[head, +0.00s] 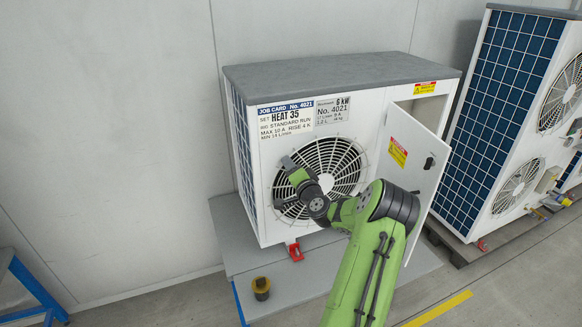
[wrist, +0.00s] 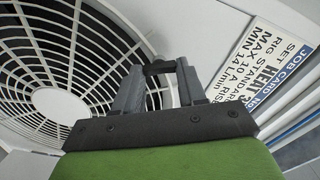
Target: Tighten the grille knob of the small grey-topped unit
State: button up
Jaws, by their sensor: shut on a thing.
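The small grey-topped unit (head: 340,75) stands against the wall, with a white front and a round fan grille (head: 345,160). The grille also fills the left of the wrist view (wrist: 35,60). My gripper (head: 287,163) is at the grille's upper left edge in the head view. In the wrist view my gripper (wrist: 158,82) has its two grey fingers on either side of a dark knob (wrist: 159,68) at the grille's rim. It is shut on this knob. The knob is hidden by my gripper in the head view, and how tight it sits cannot be told.
A job card (head: 286,117) is fixed above the grille. The unit's side door (head: 408,165) stands open at the right. A red part (head: 295,251) and a dark yellow-black object (head: 261,288) are low in front. A larger unit (head: 510,120) stands at the right.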

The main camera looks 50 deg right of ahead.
jog(key=shift+f+m+p, duration=0.1)
jog(key=shift+m+p, duration=0.6)
jog(key=shift+m, duration=1.6)
jog(key=o, duration=1.1)
jog(key=shift+c, duration=0.2)
jog(key=shift+s, duration=0.1)
jog(key=b+v, duration=0.4)
jog(key=v, duration=1.1)
jog(key=shift+s+a, duration=0.15)
jog(key=shift+s, duration=0.15)
